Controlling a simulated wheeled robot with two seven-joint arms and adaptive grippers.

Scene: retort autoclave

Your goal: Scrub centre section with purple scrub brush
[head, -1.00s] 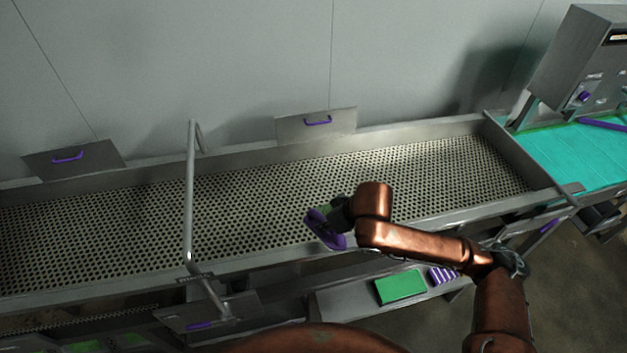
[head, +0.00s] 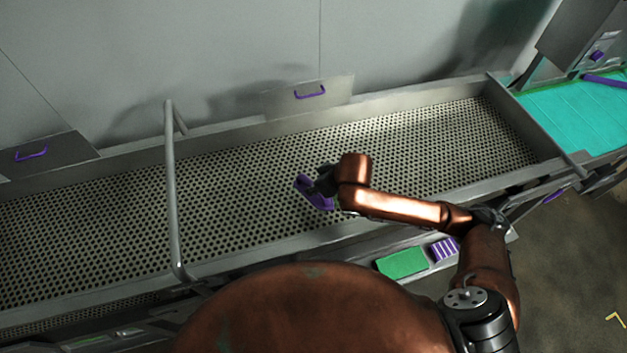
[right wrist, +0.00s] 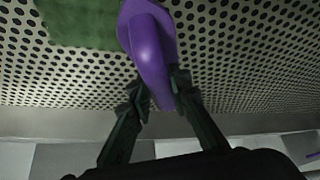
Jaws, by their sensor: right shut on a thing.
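The purple scrub brush (head: 314,192) is over the perforated tray, near the middle of its length and right of the grey upright bar. My right gripper (head: 328,182) is shut on it. In the right wrist view the brush handle (right wrist: 152,58) sits between the two dark fingers of my right gripper (right wrist: 157,92). A green patch (right wrist: 80,22) shows beside the brush there, close to the holes. I cannot tell whether the brush touches the perforated surface (head: 420,150). My left gripper is not in view.
A grey bent bar (head: 170,190) stands across the tray at left. Raised metal rims edge the tray. A green pad (head: 402,263) and a purple striped item (head: 445,249) lie on a shelf in front. A turquoise belt (head: 575,115) is at right. Panels with purple handles (head: 310,91) stand behind.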

